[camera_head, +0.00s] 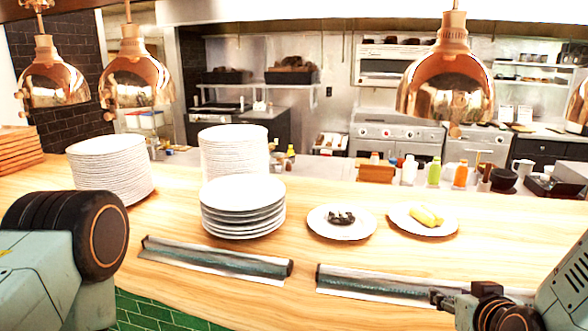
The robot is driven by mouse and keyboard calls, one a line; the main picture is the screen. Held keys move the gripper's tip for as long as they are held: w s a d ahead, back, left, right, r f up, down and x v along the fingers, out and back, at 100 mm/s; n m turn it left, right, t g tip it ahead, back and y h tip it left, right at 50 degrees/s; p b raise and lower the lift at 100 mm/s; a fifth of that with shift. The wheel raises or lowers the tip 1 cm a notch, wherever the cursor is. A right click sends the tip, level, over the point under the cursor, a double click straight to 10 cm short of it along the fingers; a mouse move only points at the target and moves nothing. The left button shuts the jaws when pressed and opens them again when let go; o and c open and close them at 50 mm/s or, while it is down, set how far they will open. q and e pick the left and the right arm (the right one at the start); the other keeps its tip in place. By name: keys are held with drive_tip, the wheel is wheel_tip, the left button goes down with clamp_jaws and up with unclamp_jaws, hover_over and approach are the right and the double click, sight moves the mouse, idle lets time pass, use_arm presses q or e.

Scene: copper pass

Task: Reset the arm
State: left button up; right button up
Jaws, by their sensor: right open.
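My right gripper (440,299) shows at the lower right, in front of the counter's near edge. It is open and empty, and overlaps a ticket rail in the picture. My left arm comes in from the left edge with its big dark joint in front of the counter; its gripper is out of the picture. A white plate (315,229) with small dark pieces (341,218) on it lies on the wooden counter (180,222). To its right lies a plate (398,225) with yellow food (427,216).
Stacks of white plates (112,165) stand at the left and centre (243,192). Two ticket rails (215,259) (372,281) lie along the near edge. Copper lamps (446,85) hang above. Bottles (434,172) stand behind. Bare wood lies around the two food plates.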

drive_tip(key=s+a+f+g+y, duration=0.1)
drive_tip(key=s+a+f+g, duration=0.15)
drive_tip(key=s+f, duration=0.55)
drive_tip(key=s+a+f+g, duration=0.2)
drive_tip(key=s+f+g, duration=0.2)
drive_tip(key=s+f, duration=0.45)
drive_tip(key=s+a+f+g, duration=0.1)
drive_tip(key=s+f+g, duration=0.2)
drive_tip(key=s+f, duration=0.35)
drive_tip(key=s+f+g, duration=0.3)
drive_tip(key=s+f, duration=0.1)
drive_tip(key=s, duration=0.5)
wheel_tip(320, 180, down, 15)
drive_tip(key=b, duration=1.6)
drive_tip(key=shift+w+a+f+n+t+b, duration=0.2)
drive_tip(key=shift+w+n+t+b, duration=0.1)
drive_tip(key=shift+w+t+b, duration=0.1)
